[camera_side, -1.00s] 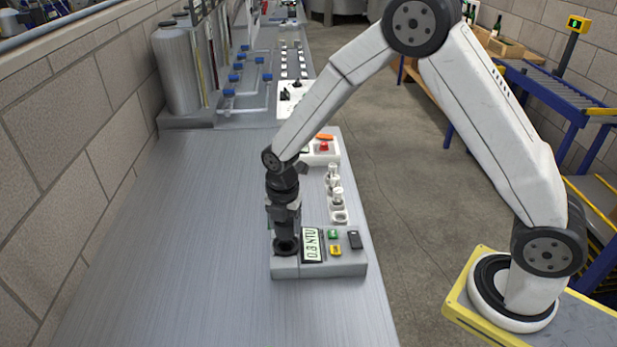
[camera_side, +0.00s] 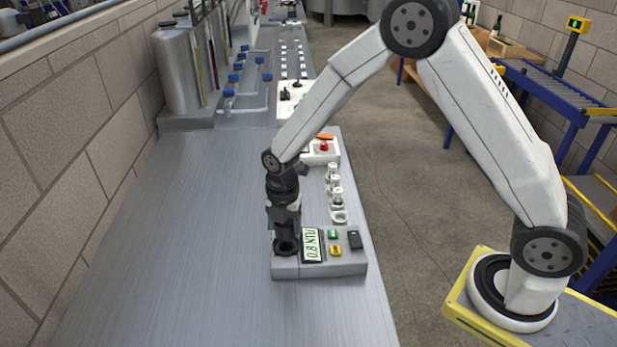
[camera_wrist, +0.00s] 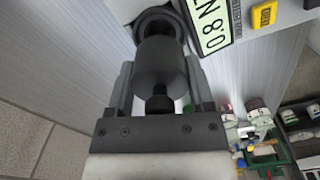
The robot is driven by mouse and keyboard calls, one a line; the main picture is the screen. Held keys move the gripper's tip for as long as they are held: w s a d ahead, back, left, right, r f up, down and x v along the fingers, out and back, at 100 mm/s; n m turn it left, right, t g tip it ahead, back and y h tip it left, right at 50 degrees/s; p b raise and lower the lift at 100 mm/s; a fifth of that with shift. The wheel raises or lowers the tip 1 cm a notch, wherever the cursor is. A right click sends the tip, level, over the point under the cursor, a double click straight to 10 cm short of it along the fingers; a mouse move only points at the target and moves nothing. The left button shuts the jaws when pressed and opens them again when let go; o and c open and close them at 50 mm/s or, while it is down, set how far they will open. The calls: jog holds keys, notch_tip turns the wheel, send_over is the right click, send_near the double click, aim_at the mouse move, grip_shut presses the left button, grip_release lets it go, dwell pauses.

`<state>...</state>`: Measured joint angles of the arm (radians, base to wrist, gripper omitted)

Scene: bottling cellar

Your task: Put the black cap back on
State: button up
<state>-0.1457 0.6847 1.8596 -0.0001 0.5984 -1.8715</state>
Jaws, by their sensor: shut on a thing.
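The black cap (camera_wrist: 160,66) is a dark cylinder between the two fingers of my gripper (camera_wrist: 157,75) in the wrist view. My gripper is shut on it. Just past the cap in that view lies the round dark-rimmed opening (camera_wrist: 155,20) of the grey meter. In the side view my gripper (camera_side: 286,238) points down over the left part of the meter (camera_side: 320,267), whose display (camera_side: 312,245) reads 0.8 NTU. The cap's lower edge is at or very near the opening; I cannot tell whether it is seated.
Green, yellow and black buttons (camera_side: 335,250) sit on the meter right of the display. Several small vials (camera_side: 335,190) stand in a row behind it. A white panel with a red button (camera_side: 324,147) is farther back. The steel bench is clear at left and front.

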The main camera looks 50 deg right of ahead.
jog(key=shift+f, duration=2)
dwell(2.6)
jog(key=o, duration=1.2)
jog(key=shift+r, duration=0.1)
jog(key=shift+r, duration=2.9)
grip_shut()
